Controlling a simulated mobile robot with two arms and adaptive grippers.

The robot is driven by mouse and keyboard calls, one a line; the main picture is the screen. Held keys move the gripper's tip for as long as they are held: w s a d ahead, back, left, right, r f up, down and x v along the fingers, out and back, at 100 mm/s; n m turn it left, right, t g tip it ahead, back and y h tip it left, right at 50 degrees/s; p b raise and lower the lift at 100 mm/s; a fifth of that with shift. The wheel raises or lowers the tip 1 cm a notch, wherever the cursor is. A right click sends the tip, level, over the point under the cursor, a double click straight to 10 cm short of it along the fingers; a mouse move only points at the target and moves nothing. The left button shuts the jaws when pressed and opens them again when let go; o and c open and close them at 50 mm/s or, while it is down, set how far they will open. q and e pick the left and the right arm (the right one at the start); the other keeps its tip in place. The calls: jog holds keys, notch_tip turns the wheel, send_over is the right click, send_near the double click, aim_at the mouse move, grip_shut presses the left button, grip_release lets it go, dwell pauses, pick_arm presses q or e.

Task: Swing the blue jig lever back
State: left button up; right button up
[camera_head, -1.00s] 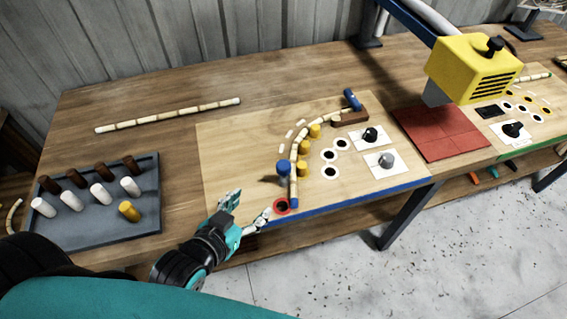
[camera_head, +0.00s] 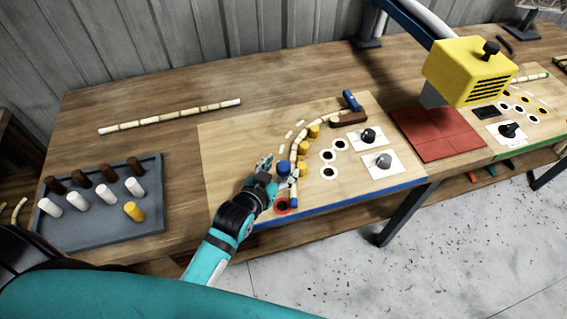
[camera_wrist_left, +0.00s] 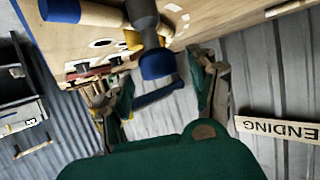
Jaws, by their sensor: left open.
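The blue jig lever shows as a blue knob (camera_head: 283,167) near the front left of the wooden jig board (camera_head: 228,150). In the left wrist view the knob (camera_wrist_left: 158,63) sits on a grey stem. My left gripper (camera_head: 277,174) is open at the lever, a finger on either side of the knob. In the left wrist view its fingers (camera_wrist_left: 160,95) stand apart with the knob ahead between them; I cannot tell whether they touch it. A rattan piece (camera_head: 294,187) with a blue end curves along several yellow pegs (camera_head: 303,148). My right gripper is not in view.
A brown block (camera_head: 348,119) with a blue handle (camera_head: 350,100) stands at the curve's far end. A grey peg tray (camera_head: 95,235) lies left. A straight rattan pole (camera_head: 170,116) lies behind. A red mat (camera_head: 440,135) and yellow machine (camera_head: 470,70) are right.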

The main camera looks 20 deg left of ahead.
pick_arm(q)
jog(key=shift+x, duration=1.15)
grip_shut()
